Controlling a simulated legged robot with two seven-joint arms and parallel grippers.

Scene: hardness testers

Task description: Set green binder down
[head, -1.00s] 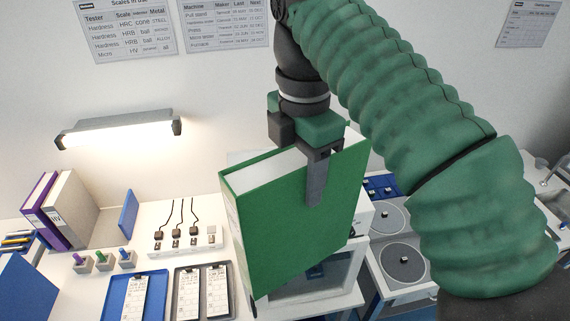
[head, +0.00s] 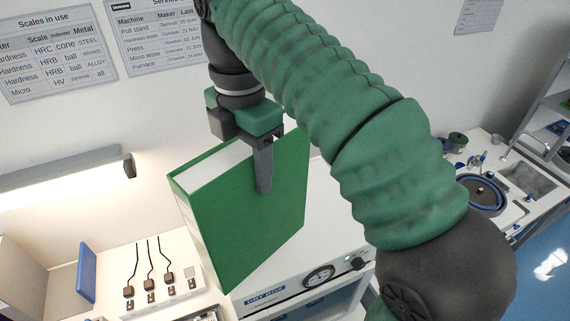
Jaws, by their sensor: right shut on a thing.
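The green binder (head: 237,215) hangs upright and a little tilted in the middle of the head view, its white page edges showing along the top. My right gripper (head: 263,170) is shut on its upper edge, with one dark finger visible against the green cover. The binder is in front of a white cabinet marked DRY BOX (head: 300,290) and covers part of it. I cannot tell how far apart the binder and the cabinet are. My left gripper is not in view.
A white power strip with several plugs (head: 165,290) lies on the bench at lower left. A blue upright panel (head: 87,272) stands beside a grey-beige binder (head: 20,280). A lit wall lamp (head: 65,170) is at left. A sink (head: 527,178) is at far right.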

